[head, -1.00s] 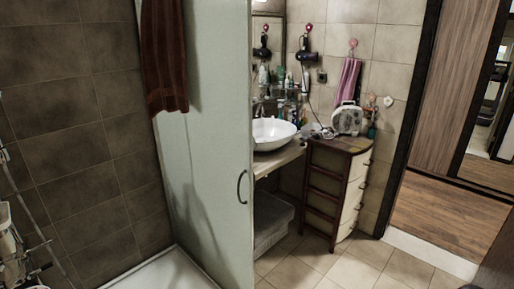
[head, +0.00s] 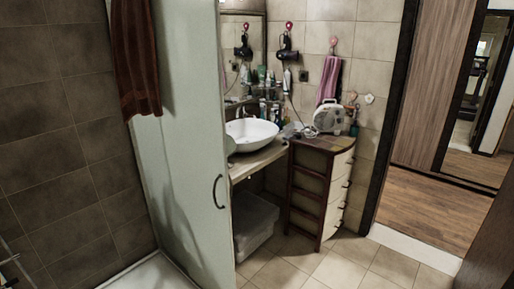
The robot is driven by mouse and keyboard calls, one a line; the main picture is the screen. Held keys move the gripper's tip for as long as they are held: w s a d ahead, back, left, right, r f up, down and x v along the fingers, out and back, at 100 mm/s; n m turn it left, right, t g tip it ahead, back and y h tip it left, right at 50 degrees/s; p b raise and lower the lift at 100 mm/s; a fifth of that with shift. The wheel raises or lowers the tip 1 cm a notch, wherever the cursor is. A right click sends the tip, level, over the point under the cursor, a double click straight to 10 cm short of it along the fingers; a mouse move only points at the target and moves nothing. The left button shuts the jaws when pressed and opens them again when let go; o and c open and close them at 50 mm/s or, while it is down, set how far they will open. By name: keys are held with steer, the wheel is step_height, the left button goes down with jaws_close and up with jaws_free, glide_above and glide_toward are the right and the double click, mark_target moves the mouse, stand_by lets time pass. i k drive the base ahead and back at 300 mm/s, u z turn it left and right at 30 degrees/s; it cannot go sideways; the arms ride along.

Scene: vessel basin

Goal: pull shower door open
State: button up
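The shower door (head: 185,150) is a pale, frosted panel standing at the left of the head view, beside the white shower tray (head: 150,273). Its dark, curved handle (head: 217,192) is near the panel's right edge. A dark red towel (head: 135,60) hangs at the panel's upper left. My gripper is not in view, and nothing is seen touching the handle.
A white basin (head: 252,134) sits on a counter right of the door, with bottles behind it. A wooden drawer cabinet (head: 320,190) stands beside it. Tiled floor (head: 345,265) is clear in front. A doorway with wooden floor (head: 440,205) opens at right.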

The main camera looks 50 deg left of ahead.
mark_target(187, 37)
steer(key=z, duration=0.2)
steer(key=k, duration=1.2)
steer(key=u, duration=5.15)
steer(key=i, duration=0.1)
steer(key=z, duration=3.4)
steer(key=i, duration=0.4)
